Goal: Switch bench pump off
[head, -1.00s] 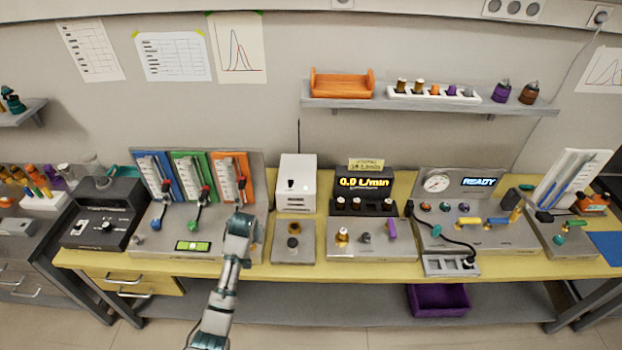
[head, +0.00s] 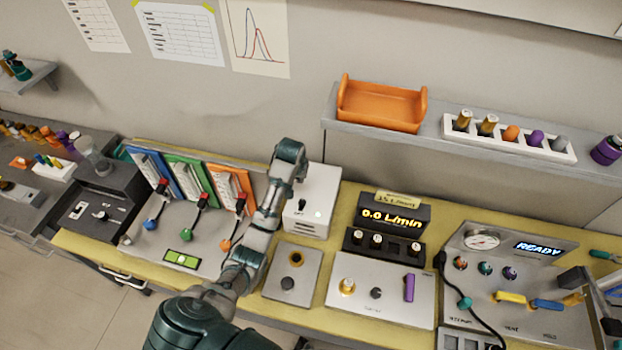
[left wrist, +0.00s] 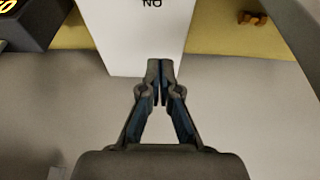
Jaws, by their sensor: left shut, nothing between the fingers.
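A white box (head: 322,196), which looks like the bench pump, stands at the back of the yellow bench. A small black switch (head: 301,204) and a pale light (head: 318,214) show on its front. My left gripper (head: 298,176) is at the box's upper left, partly covering it; the gap between them is hard to judge. In the left wrist view, the gripper (left wrist: 160,66) is shut and empty, its tips overlapping the white box (left wrist: 140,42). Upside-down "ON" lettering shows at that view's top edge; the switch is not seen there. My right gripper is not in view.
Left of the box stands a grey panel with blue, green and orange plates (head: 199,183). To its right is a black flow display (head: 392,218) reading 0.0 L/min. A shelf (head: 378,140) with an orange tray (head: 382,105) hangs above.

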